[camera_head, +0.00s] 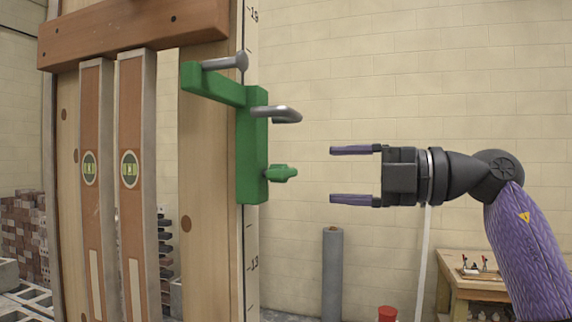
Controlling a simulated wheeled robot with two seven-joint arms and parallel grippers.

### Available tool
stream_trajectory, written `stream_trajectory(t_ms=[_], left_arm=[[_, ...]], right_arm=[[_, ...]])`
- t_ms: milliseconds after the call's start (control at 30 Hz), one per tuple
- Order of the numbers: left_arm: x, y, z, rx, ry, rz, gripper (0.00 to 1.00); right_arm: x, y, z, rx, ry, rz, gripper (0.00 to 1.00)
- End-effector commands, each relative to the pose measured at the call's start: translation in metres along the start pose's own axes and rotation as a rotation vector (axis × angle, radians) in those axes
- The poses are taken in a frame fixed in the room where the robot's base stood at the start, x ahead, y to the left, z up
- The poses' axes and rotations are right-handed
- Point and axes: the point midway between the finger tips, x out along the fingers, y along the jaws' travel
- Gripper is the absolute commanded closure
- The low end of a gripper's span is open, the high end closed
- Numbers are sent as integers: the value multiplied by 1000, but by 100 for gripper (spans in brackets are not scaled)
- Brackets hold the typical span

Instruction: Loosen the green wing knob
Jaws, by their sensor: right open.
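The green wing knob (282,173) sticks out to the right from the lower part of a green bracket (250,140). The bracket is mounted on the right edge of an upright wooden post (208,190). A grey metal rod (225,62) lies across the bracket's upper arm, and a bent grey hook (277,113) sits above the knob. My right gripper (352,174) is open and empty, pointing left at about the knob's height. A clear gap shows between its fingertips and the knob. My left gripper is not in view.
Two long spirit levels (138,230) hang left of the post below a wooden crossbar (130,32). A grey roll (332,270), a red tub (387,313) and a wooden workbench (460,281) stand lower right. Space between gripper and knob looks free.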

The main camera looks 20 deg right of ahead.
Motion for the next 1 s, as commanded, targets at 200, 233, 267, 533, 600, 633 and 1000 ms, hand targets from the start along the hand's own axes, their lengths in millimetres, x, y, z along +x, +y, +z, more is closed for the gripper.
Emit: stream_trajectory(t_ms=[200,233,267,533,600,633,1000], left_arm=[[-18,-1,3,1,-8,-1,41],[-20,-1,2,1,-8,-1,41],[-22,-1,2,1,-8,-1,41],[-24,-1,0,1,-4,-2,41],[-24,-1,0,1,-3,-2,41],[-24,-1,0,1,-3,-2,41],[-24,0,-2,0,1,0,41]], right_arm=[[53,3,-1,2,5,1,27],[58,3,-1,2,6,2,27],[63,3,-1,2,5,1,27],[78,0,0,0,2,2,27],[78,0,0,0,2,2,27],[78,0,0,0,2,2,27],[78,0,0,1,2,2,100]])
